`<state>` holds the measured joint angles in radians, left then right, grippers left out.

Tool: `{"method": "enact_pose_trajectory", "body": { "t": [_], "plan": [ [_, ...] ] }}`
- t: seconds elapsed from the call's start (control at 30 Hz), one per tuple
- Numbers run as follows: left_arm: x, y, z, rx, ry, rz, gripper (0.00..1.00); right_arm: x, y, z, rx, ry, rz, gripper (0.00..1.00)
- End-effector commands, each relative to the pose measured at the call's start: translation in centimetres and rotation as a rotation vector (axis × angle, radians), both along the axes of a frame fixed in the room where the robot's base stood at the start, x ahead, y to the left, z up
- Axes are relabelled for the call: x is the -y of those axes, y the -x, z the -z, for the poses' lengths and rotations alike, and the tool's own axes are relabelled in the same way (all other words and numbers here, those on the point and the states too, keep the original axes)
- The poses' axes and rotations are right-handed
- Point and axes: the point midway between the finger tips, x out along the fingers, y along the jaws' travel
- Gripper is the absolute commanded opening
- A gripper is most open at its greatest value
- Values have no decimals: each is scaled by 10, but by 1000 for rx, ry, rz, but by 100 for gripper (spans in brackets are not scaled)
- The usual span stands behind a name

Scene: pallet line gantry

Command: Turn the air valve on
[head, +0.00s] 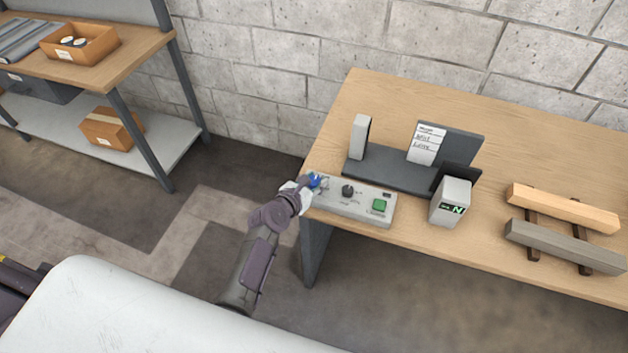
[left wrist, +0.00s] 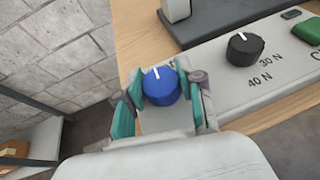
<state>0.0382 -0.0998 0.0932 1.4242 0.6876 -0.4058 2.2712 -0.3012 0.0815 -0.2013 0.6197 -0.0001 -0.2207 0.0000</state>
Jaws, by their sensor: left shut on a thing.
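The air valve is a blue round knob (left wrist: 161,88) with a white pointer line, at the left end of a grey control panel (head: 335,203) on the table's front edge. In the left wrist view the pointer line faces up, tilted slightly left. My left gripper (head: 313,183) is shut on the blue knob, with one teal-padded finger on each side of it in the left wrist view (left wrist: 161,98). In the head view the knob (head: 314,180) is partly hidden by the gripper. My right gripper is not in view.
The panel also bears a black dial (head: 348,191) with force markings and a green button (head: 379,205). Behind stand a dark fixture (head: 390,174) and a small display box (head: 451,201). Two bars (head: 563,207) (head: 565,246) lie on supports at right. A shelf (head: 110,70) stands at left.

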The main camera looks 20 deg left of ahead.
Motion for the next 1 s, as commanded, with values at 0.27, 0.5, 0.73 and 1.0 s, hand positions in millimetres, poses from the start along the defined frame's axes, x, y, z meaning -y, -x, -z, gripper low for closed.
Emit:
{"method": "enact_pose_trajectory", "body": {
  "t": [0.27,0.5,0.73,1.0],
  "plan": [
    [-1,0,2,1,-3,55,3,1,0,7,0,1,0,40],
    [-2,-1,3,2,-3,210,3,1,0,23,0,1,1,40],
    [-3,-2,4,1,-4,424,3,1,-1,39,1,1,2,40],
    [-3,-3,3,1,-2,680,3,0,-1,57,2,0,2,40]
  ]
}}
